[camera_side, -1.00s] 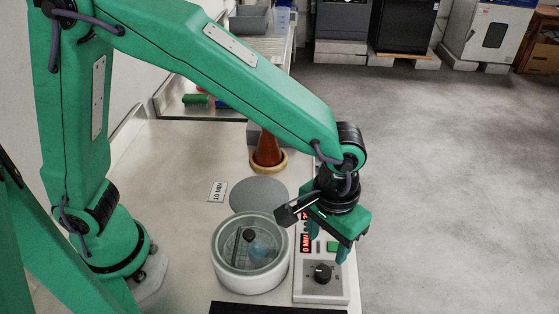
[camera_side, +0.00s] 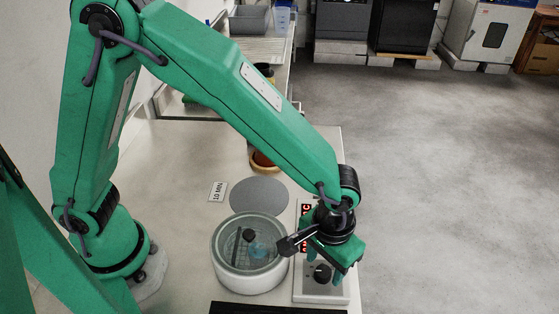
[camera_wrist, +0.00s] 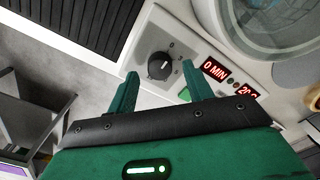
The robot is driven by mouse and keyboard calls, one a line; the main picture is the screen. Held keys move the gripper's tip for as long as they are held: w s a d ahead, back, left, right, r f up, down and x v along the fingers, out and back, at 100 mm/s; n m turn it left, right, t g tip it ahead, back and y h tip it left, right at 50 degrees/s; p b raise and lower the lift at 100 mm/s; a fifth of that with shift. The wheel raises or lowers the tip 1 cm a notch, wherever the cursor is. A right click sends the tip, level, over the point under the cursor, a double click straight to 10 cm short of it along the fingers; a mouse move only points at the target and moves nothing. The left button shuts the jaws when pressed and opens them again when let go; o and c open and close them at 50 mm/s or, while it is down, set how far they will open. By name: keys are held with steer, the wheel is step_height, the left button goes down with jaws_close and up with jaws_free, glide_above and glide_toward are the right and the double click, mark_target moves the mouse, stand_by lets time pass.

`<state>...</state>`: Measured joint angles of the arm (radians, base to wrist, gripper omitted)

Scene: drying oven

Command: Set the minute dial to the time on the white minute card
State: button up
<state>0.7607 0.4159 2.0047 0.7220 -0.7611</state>
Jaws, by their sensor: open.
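The minute dial, a round black knob (camera_wrist: 160,66), sits on a pale control panel (camera_wrist: 150,42) and also shows in the side view (camera_side: 322,273). The red display (camera_wrist: 215,69) beside it reads 0 MIN. The white minute card (camera_side: 217,192) reads 10 MIN and lies on the bench left of the grey disc. My gripper (camera_wrist: 160,82) is open and empty. In the wrist view the knob shows just beyond the gap between its fingertips. In the side view my gripper is over the panel, close above the knob, partly hiding the panel and displays.
A round glass-lidded vessel (camera_side: 222,262) stands left of the panel. A grey disc (camera_side: 258,196) lies behind it. A brown item on a wooden ring (camera_side: 262,163) is farther back. A black slatted mat (camera_side: 280,308) lies at the front edge. Open floor is right.

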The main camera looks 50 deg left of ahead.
steer(key=shift+f, duration=0.75)
steer(key=c, duration=1)
